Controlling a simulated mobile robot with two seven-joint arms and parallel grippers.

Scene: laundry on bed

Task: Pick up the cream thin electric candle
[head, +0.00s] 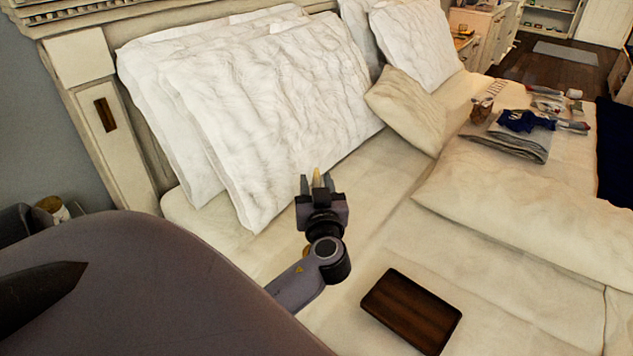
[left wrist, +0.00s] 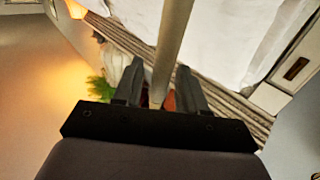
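The cream thin electric candle (head: 316,178) is a slim cream stick between the two fingers of my left gripper (head: 317,184) in the head view. In the left wrist view the candle (left wrist: 173,40) runs from between the fingers of my left gripper (left wrist: 160,80) up past the top edge, slightly tilted. The gripper is shut on it, and the candle looks clear of the bed. Its lower end is partly hidden between the fingers. My right gripper is not in view.
White pillows (head: 270,100) lean on the headboard (head: 85,60) behind the gripper. A dark brown wooden block or tray (head: 411,311) lies on the bed (head: 510,300) at front. Folded clothes (head: 518,135) lie at the back right. The mattress around the block is mostly clear.

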